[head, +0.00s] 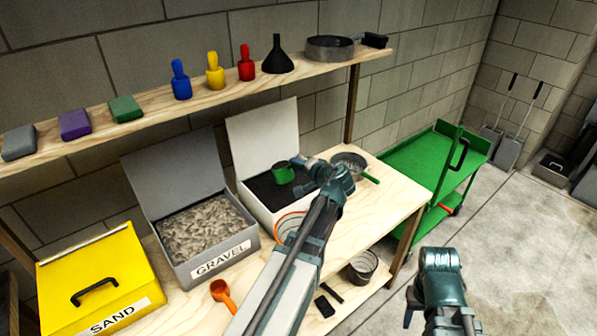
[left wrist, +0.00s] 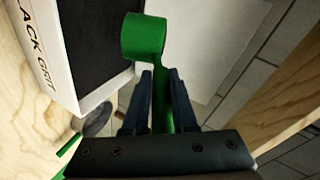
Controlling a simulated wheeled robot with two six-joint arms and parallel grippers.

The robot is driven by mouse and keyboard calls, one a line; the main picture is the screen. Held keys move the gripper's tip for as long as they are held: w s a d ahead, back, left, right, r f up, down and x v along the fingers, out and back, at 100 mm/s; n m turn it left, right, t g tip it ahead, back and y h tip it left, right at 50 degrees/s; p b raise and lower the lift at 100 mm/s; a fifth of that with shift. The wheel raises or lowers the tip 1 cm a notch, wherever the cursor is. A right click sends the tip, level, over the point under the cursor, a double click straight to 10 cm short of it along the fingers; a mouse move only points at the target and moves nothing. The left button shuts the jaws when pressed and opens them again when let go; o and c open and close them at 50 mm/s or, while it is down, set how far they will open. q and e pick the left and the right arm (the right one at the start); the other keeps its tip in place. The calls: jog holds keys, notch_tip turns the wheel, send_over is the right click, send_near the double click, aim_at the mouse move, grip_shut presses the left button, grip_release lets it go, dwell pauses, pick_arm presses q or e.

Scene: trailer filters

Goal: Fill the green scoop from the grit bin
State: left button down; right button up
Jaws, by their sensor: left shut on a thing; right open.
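The green scoop (head: 283,173) is in my left gripper (head: 299,163), which is shut on its handle. In the left wrist view the scoop's cup (left wrist: 143,37) lies beyond my fingertips (left wrist: 158,78), overlapping the edge of the black grit. The cup's contents cannot be made out. The white grit bin (head: 246,197) stands open, its lid raised at the back, with black grit (head: 262,192) inside. Its label shows in the left wrist view (left wrist: 42,50). The scoop appears above the grit; whether it touches is unclear. My right gripper (head: 438,312) is open and empty, low at the right.
The open grey gravel bin (head: 178,262) and shut yellow sand bin (head: 95,290) stand left. An orange scoop (head: 222,292) lies in front. A round green-handled pan or sieve (head: 349,163) is right of the grit bin. A green cart (head: 425,160) stands beyond the bench.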

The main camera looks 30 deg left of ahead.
pick_arm(q)
jog(key=r+t+y+b, duration=0.1)
jog(key=y+b, duration=0.1)
jog(key=b, duration=0.1)
jog(key=shift+m, duration=0.4)
jog(key=shift+r+y+b, duration=0.35)
jog(key=shift+y+b, duration=0.15)
jog(key=shift+y, duration=0.1)
jog(key=shift+r, duration=0.2)
